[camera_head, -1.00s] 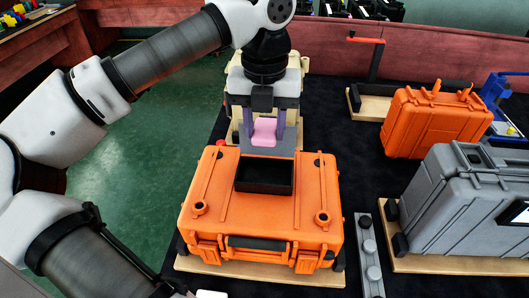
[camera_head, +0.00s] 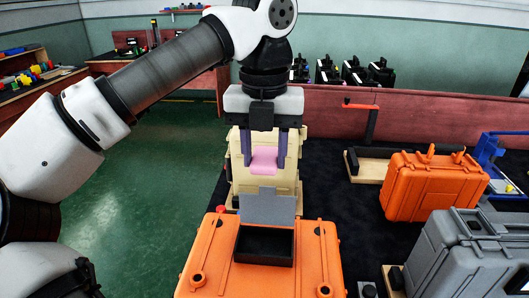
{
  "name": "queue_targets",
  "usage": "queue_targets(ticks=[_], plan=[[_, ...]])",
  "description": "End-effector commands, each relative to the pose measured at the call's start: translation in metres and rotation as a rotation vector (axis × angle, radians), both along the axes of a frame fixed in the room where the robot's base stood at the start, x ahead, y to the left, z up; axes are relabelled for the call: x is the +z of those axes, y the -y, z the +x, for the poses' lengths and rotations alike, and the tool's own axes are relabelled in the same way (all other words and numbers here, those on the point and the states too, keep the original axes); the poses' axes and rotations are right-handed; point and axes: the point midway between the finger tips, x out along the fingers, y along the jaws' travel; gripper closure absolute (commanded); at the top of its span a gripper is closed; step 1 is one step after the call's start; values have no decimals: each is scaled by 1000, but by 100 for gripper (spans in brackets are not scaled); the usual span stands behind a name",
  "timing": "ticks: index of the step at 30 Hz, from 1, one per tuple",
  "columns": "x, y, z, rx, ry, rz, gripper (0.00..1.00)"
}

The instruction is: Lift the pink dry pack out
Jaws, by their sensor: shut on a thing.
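My gripper (camera_head: 264,155) is shut on the pink dry pack (camera_head: 264,162), with a finger on each side of it. The pack is held in the air above the orange case (camera_head: 205,245) and clear of it. A black open-topped recess (camera_head: 264,246) in the top of the orange case is empty as far as I can see. A grey plate (camera_head: 267,208) stands at the back edge of that recess, below the pack.
A beige case (camera_head: 235,185) stands behind the pack. To the right are another orange case (camera_head: 430,187), a grey case (camera_head: 460,255) and a red-handled post (camera_head: 372,122). Green floor lies open at the left.

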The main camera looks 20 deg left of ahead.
Motion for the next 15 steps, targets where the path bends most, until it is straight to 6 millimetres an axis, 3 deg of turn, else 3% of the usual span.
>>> queue_targets(ticks=[15], plan=[[29, 0, 0, 0, 0, 4, 82]])
